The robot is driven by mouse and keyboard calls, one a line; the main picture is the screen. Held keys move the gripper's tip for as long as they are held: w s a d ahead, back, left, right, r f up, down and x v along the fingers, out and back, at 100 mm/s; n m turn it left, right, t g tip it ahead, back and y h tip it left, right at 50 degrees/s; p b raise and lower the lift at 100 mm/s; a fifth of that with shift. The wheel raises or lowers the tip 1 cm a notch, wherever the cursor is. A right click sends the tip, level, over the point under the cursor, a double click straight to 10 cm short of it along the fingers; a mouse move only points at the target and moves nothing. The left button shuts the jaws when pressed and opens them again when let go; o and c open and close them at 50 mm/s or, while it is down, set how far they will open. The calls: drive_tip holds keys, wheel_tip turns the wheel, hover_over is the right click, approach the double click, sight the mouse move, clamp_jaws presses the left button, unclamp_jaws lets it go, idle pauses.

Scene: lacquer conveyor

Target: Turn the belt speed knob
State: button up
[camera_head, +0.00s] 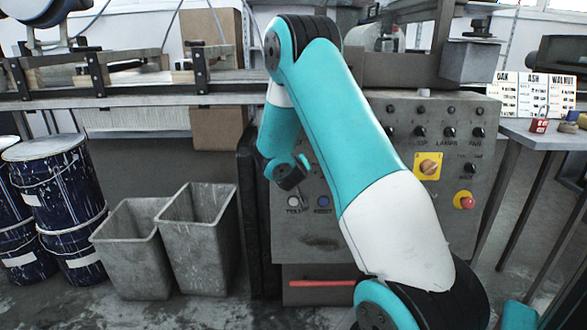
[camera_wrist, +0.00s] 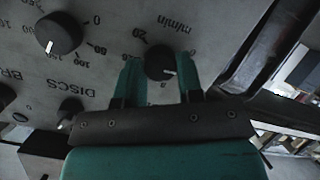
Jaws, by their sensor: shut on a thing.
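The belt speed knob (camera_wrist: 160,63) is a round black knob with a white pointer mark, under the print "m/min" in the wrist view. My gripper (camera_wrist: 158,75) has its two teal fingers on either side of this knob and is shut on it. The pointer mark faces right and slightly down in the wrist view. In the head view my arm covers the knob and most of the gripper, in front of the grey control panel (camera_head: 325,235).
Another black knob (camera_wrist: 58,34) and the print "DISCS" lie beside it on the panel. The panel also has a yellow-plated switch (camera_head: 428,167) and a red button (camera_head: 466,201). Two grey bins (camera_head: 200,238) and blue drums (camera_head: 60,185) stand at the left.

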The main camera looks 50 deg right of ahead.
drive_tip(key=n+h, duration=0.1)
drive_tip(key=n, duration=0.4)
drive_tip(key=shift+a+f+g+p, duration=0.1)
drive_tip(key=shift+g+p, duration=0.3)
idle(0.4)
drive_tip(key=o, duration=0.9)
drive_tip(key=v, duration=1.7)
drive_tip(key=shift+a+f, duration=0.1)
drive_tip(key=shift+a, duration=0.2)
